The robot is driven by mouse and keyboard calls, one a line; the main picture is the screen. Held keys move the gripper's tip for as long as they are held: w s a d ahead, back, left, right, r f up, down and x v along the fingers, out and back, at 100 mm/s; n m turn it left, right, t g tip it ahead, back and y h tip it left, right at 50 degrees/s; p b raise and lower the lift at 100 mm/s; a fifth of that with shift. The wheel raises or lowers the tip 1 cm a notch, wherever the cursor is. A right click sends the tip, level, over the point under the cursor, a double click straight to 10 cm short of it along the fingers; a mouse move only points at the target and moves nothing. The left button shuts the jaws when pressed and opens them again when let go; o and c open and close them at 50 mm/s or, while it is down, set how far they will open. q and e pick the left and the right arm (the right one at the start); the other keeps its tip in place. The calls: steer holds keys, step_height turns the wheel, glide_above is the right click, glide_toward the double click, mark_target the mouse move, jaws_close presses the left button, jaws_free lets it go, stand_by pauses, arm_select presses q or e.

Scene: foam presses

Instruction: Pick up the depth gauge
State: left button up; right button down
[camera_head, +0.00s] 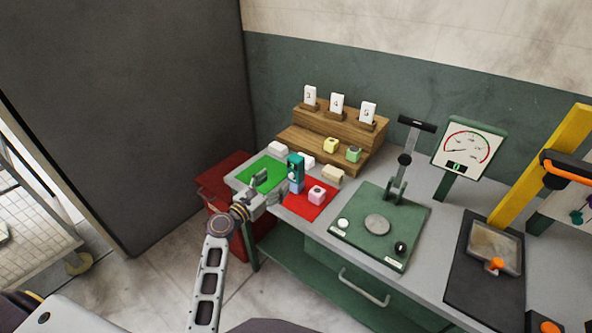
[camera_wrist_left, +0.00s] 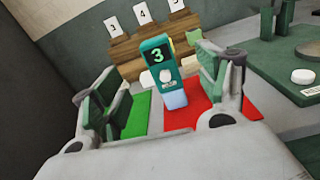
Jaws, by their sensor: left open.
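The depth gauge (camera_head: 295,165) is an upright teal device at the left end of the bench, with a light blue block or part at its foot. In the left wrist view the gauge (camera_wrist_left: 157,60) shows a green digit 3 on a dark display and a pale round part below it. My left gripper (camera_head: 268,187) is open in front of the gauge. In the wrist view the gauge appears between the two spread fingers, with visible gaps on both sides. I cannot tell whether it is within the fingers' reach. My right gripper is not in view.
A green mat (camera_head: 260,174) and a red mat (camera_head: 302,206) lie beside the gauge. A wooden stepped rack (camera_head: 330,125) with numbered cards stands behind. A green press (camera_head: 375,243) stands to the right, with a dial gauge (camera_head: 467,148) beyond.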

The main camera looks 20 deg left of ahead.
mark_target(294, 165)
arm_select(q)
steer(key=shift+n, duration=0.4)
steer(key=shift+w, duration=0.15)
steer(key=shift+b+x, duration=1)
steer(key=shift+x, duration=3.15)
steer(key=shift+w, duration=0.1)
